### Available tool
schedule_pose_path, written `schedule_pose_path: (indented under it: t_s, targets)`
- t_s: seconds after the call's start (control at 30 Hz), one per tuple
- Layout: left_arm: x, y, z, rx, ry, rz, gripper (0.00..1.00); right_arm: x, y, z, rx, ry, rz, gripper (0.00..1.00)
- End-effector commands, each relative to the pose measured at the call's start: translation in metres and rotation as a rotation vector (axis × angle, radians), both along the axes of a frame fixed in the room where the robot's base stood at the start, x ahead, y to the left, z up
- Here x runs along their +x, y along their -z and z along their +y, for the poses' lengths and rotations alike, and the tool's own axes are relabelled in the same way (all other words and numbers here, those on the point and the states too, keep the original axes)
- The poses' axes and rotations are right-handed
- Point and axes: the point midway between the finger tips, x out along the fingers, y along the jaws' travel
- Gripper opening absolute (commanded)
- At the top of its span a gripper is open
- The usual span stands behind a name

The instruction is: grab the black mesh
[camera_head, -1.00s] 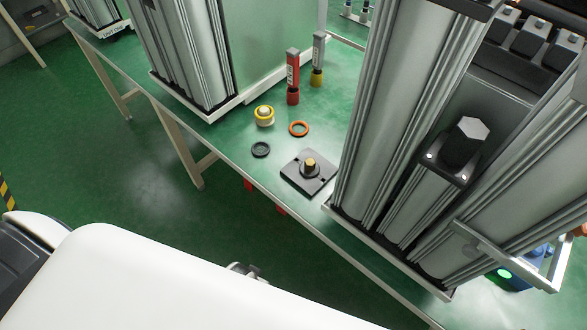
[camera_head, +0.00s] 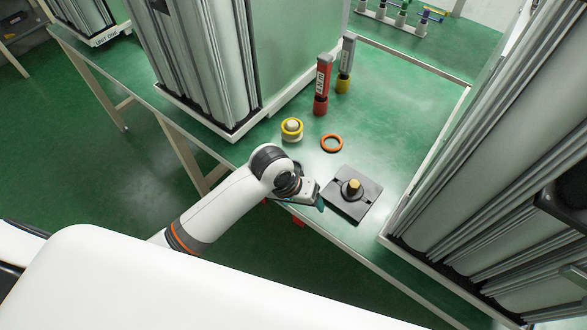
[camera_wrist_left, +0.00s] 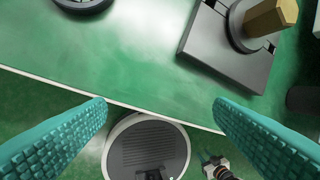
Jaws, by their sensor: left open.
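The black mesh, a dark ring, shows partly at the top left edge of the left wrist view (camera_wrist_left: 82,3), lying on the green table. In the head view my left arm hides it. My left gripper (camera_head: 319,201) is open and empty at the table's front edge, just left of the black base plate. In the left wrist view its teal fingers (camera_wrist_left: 160,106) stand wide apart, with the table edge beyond them and the ring ahead to the left, apart from them. My right gripper is not seen.
A black base plate (camera_head: 342,203) with a brass knob stands close right of the gripper. An orange ring (camera_head: 332,143), a yellow-and-white ring stack (camera_head: 292,130), a red tube (camera_head: 322,86) and a yellow-bottomed tube (camera_head: 345,65) stand behind. Tall grey machines flank both sides.

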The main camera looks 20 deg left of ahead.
Motion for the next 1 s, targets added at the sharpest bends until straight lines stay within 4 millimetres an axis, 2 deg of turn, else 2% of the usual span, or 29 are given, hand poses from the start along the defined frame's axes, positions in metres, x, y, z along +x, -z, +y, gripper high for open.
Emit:
schedule_pose_path:
  t_s: [0.17, 0.3, 0.5, 0.6, 0.73, 1.0]
  targets:
    - [0.036, -0.023, 0.001, 0.034, -0.081, 0.070, 0.76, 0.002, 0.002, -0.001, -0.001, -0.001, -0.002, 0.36]
    - [0.069, -0.052, 0.018, 0.107, -0.223, 0.151, 0.76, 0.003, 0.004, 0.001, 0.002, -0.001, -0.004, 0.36]
    - [0.097, -0.087, 0.047, 0.193, -0.425, 0.220, 0.76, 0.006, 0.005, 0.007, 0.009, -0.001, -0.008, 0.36]
    - [0.102, -0.095, 0.055, 0.215, -0.480, 0.236, 0.76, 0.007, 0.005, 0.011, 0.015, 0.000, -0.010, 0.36]
    - [0.104, -0.085, 0.058, 0.222, -0.502, 0.244, 0.76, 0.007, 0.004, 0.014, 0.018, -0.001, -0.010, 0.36]
    - [0.104, -0.040, 0.057, 0.220, -0.501, 0.243, 0.76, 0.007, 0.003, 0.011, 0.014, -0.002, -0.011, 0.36]
